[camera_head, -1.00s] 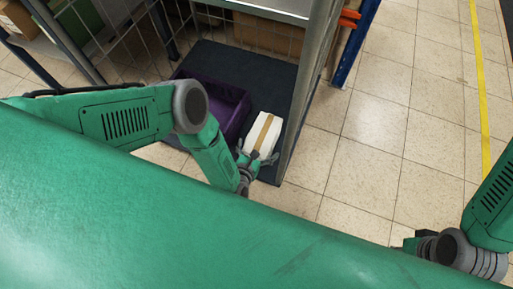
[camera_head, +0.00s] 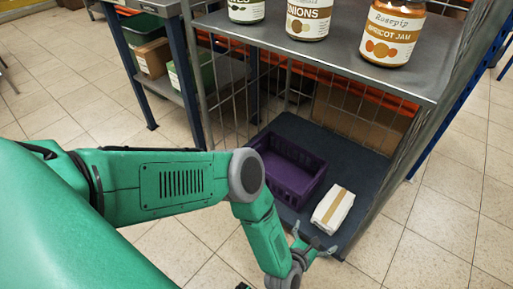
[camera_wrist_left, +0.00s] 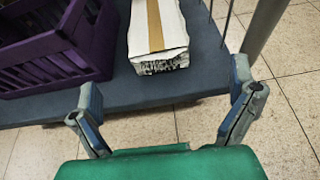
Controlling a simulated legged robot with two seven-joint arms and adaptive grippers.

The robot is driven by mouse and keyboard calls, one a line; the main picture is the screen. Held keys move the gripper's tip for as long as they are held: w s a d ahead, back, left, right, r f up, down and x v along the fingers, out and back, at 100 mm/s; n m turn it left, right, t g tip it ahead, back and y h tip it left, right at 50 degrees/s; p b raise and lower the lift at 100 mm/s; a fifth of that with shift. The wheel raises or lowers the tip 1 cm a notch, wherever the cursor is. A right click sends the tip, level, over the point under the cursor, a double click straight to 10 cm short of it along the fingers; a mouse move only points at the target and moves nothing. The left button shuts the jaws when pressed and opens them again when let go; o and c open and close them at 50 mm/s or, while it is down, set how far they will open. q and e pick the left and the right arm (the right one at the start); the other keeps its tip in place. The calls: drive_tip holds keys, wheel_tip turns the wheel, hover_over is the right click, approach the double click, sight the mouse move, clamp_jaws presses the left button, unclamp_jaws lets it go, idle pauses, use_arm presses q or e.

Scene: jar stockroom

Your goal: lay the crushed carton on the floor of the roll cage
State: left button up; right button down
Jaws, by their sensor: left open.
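The crushed carton (camera_head: 333,209) is a white box with a brown tape strip along its top. It lies on the dark floor of the roll cage (camera_head: 350,160), near its front edge and to the right of a purple crate. It also shows at the top of the left wrist view (camera_wrist_left: 158,30), its creased end facing me. My left gripper (camera_head: 313,243) is open and empty, just in front of the carton and apart from it. My right gripper is out of view.
The purple crate (camera_head: 287,167) looks empty and stands left of the carton. Above is the cage's grey shelf (camera_head: 330,62) with several jars, including apricot jam (camera_head: 392,35). A wire side and posts bound the cage. Tiled floor (camera_head: 420,240) is clear at the right.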

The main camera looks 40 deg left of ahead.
use_arm(q)
drive_tip(key=s+a+r+m+g, duration=0.4)
drive_tip(key=s+a+m, duration=0.3)
drive_tip(key=m, duration=0.5)
drive_tip(key=s+a+r+m+g, duration=0.4)
drive_tip(key=s+a+r+m, duration=0.2)
drive_tip(key=s+m, duration=0.4)
drive_tip(key=s+a+r+m+g+y, duration=0.1)
drive_tip(key=s+a+r+m+g, duration=0.3)
drive_tip(key=s+a+m, duration=0.4)
drive_tip(key=s+r+m, duration=0.1)
drive_tip(key=m, duration=0.4)
drive_tip(key=shift+m+g, duration=0.3)
drive_tip(key=shift+g, duration=0.1)
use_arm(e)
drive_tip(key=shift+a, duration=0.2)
use_arm(q)
drive_tip(key=shift+s+a, duration=0.1)
drive_tip(key=shift+a, duration=0.05)
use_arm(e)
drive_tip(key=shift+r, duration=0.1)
use_arm(q)
drive_tip(key=shift+r, duration=0.1)
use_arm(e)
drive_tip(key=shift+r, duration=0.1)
use_arm(q)
wheel_tip(320, 180, up, 18)
drive_tip(key=p, duration=1.8)
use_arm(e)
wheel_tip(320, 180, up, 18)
